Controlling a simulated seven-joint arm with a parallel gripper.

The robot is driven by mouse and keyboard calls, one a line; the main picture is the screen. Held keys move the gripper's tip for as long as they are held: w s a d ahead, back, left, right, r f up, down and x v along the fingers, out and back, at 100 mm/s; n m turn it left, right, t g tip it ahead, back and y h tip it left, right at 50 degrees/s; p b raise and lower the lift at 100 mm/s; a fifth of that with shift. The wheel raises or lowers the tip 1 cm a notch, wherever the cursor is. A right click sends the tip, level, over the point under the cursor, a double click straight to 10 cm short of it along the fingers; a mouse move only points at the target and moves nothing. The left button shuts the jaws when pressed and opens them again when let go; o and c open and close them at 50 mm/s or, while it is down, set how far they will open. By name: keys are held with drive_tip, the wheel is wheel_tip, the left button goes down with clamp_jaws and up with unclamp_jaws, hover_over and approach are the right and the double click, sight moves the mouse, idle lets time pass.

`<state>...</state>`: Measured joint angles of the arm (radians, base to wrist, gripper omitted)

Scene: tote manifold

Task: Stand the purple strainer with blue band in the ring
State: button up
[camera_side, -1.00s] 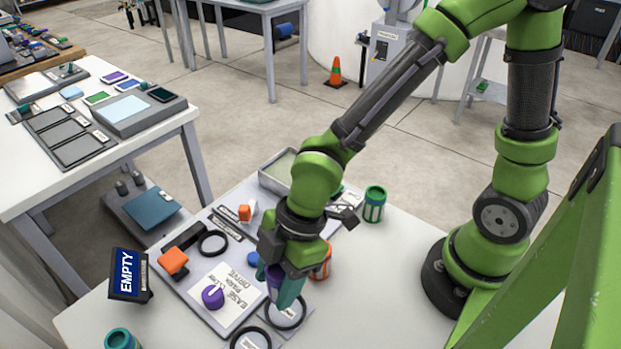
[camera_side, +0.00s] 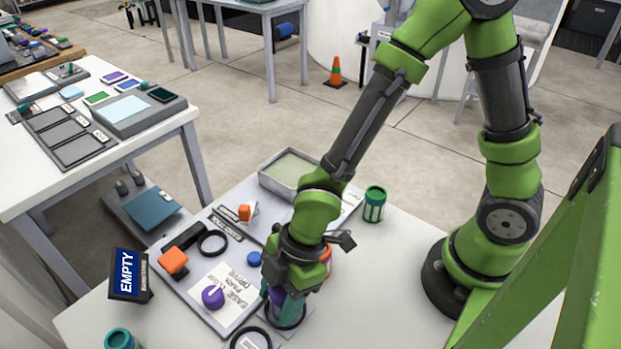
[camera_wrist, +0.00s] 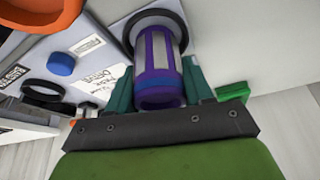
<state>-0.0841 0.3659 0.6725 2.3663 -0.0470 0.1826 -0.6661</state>
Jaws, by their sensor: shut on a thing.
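The purple strainer (camera_wrist: 155,68) with grey mesh panels is upright between the teal fingers of my gripper (camera_wrist: 158,88), which is shut on it. In the side view, the strainer (camera_side: 277,297) is mostly hidden by my gripper (camera_side: 284,303). The black ring (camera_wrist: 176,20) shows around the strainer's far end in the wrist view. In the side view, this ring (camera_side: 287,326) lies on the grey plate directly under the gripper. I cannot tell whether the strainer's foot touches the plate inside it.
Another black ring (camera_side: 238,345) lies just in front. An orange container (camera_side: 326,257) stands close behind my gripper; a green canister (camera_side: 374,217) stands further right. The panel carries a purple knob (camera_side: 212,297), blue button (camera_side: 254,258) and orange block (camera_side: 173,261). An EMPTY sign (camera_side: 128,273) stands left.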

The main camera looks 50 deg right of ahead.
drive_tip(key=o, duration=1.1)
drive_tip(key=shift+v, duration=8.4)
drive_tip(key=d+r+m+t, duration=0.2)
drive_tip(key=d+m, duration=0.3)
drive_tip(key=m, duration=0.1)
drive_tip(key=w+d+r+m+t+h, duration=0.1)
drive_tip(key=d+r+m+t, duration=0.1)
drive_tip(key=d+m, duration=0.3)
drive_tip(key=d+r+m+t+h, duration=0.1)
drive_tip(key=d+r+m+t, duration=0.1)
drive_tip(key=d+m, duration=0.4)
drive_tip(key=shift+w+d+r+m, duration=0.1)
drive_tip(key=shift+w+m, duration=0.2)
drive_tip(key=shift+m, duration=0.7)
